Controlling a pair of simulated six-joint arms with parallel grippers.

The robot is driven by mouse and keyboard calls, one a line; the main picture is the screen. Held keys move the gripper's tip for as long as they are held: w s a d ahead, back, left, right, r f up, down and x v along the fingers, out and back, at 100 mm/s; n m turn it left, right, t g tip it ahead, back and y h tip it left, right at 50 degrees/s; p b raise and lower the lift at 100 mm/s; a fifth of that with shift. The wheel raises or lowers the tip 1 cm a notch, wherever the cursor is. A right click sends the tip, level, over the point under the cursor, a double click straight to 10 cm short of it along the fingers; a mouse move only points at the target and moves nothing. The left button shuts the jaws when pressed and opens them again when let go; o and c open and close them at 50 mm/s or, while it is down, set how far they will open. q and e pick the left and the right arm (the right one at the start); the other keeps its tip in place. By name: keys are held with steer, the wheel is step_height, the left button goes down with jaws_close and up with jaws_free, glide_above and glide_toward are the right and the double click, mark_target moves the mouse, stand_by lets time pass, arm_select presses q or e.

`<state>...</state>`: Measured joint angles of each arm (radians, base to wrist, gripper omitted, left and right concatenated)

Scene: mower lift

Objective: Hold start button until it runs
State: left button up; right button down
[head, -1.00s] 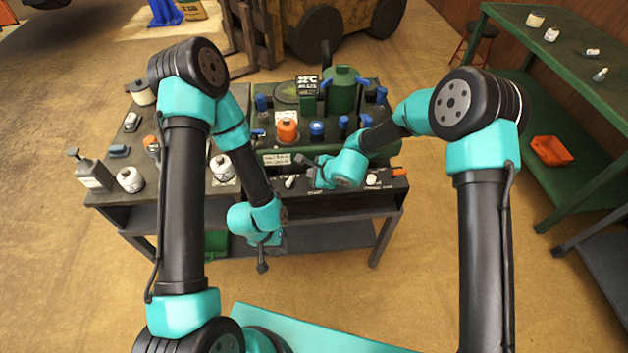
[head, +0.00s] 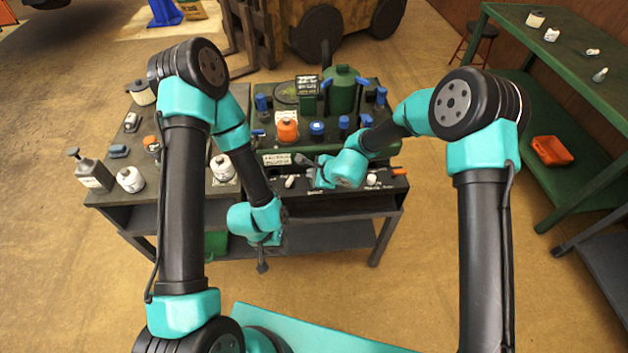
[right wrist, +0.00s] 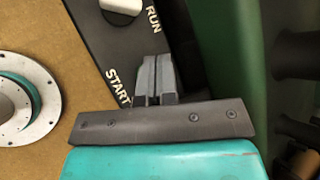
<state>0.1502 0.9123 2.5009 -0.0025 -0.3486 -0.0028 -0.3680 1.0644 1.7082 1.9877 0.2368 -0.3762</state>
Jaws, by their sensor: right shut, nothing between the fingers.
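The control panel (head: 335,185) runs along the front edge of the bench. In the right wrist view the dark panel (right wrist: 95,35) carries the words START and RUN and a white knob (right wrist: 120,5). My right gripper (right wrist: 155,62) is shut and empty, its tips at the panel between the two words. In the head view it (head: 303,160) points left over the panel. The start button itself does not show; the fingers may cover it, and I cannot tell contact. My left gripper (head: 262,264) hangs in front of the bench; its jaw state is unclear.
A green machine with a small display (head: 307,86) and a green tank (head: 341,90) stands behind the panel. Bottles and jars (head: 130,179) crowd the bench's left side. A green shelf (head: 560,110) stands at right.

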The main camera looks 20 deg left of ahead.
steer(key=shift+f, duration=0.15)
steer(key=shift+f, duration=0.25)
steer(key=shift+f, duration=0.5)
stand_by(0.8)
steer(key=shift+r, duration=0.15)
stand_by(0.6)
steer(key=shift+r, duration=0.75)
steer(key=shift+r, duration=0.1)
steer(key=shift+r, duration=2.4)
stand_by(2.3)
